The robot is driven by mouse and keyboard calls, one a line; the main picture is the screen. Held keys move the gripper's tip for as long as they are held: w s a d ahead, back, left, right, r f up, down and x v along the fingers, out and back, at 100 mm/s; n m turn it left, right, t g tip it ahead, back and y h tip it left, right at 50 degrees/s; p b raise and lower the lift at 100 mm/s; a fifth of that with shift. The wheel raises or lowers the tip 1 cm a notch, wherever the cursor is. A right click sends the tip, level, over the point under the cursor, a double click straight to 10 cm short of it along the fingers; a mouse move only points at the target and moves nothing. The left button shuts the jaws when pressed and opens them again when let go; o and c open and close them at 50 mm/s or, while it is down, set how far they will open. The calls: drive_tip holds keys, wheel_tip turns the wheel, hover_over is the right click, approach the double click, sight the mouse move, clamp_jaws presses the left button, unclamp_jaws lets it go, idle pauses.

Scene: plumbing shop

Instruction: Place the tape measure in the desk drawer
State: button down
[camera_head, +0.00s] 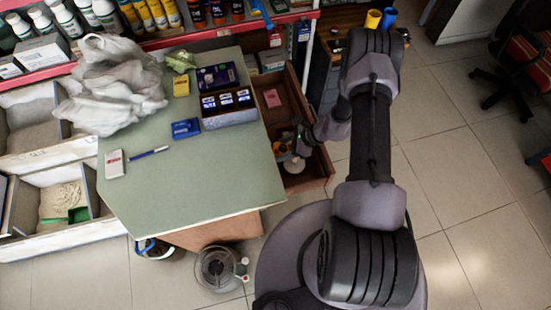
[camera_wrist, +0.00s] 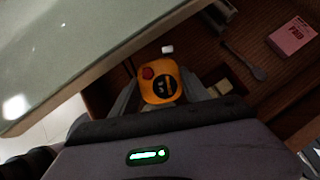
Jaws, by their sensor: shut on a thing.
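The tape measure (camera_wrist: 158,88) is yellow with a black round face and a red button. My gripper (camera_wrist: 158,90) is shut on it, one finger on each side, in the wrist view. The desk drawer (camera_head: 318,180) is brown wood and pulled open at the right side of the green-topped desk (camera_head: 190,185). In the head view my gripper (camera_head: 290,146) is over the front part of the drawer, with a bit of yellow showing. I cannot tell whether the tape measure touches the drawer floor.
In the drawer lie a pink notepad (camera_wrist: 292,36), a grey spoon-like tool (camera_wrist: 243,60) and a small pale block (camera_wrist: 222,88). The desk edge (camera_wrist: 80,75) runs close beside my gripper. A box of small packs (camera_head: 228,112) stands on the desk.

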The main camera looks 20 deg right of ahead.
sight(275, 154)
drive_tip(key=f, duration=0.1)
drive_tip(key=a+f+b, duration=0.1)
drive_tip(key=f, duration=0.2)
drive_tip(key=shift+w+a+f, duration=0.35)
drive_tip(key=shift+f, duration=0.05)
drive_tip(key=shift+w+a+r+g+h+b, duration=0.2)
drive_tip(key=shift+a+g+h+b, duration=0.15)
drive_tip(key=shift+h, duration=0.65)
drive_tip(key=shift+a+f+g+h, duration=0.15)
drive_tip(key=shift+f+g+h, duration=0.1)
drive_tip(key=shift+h, duration=0.45)
drive_tip(key=shift+s+f+b, duration=0.15)
drive_tip(key=shift+f+b, duration=0.4)
drive_tip(key=shift+f, duration=0.65)
drive_tip(key=shift+r, duration=0.1)
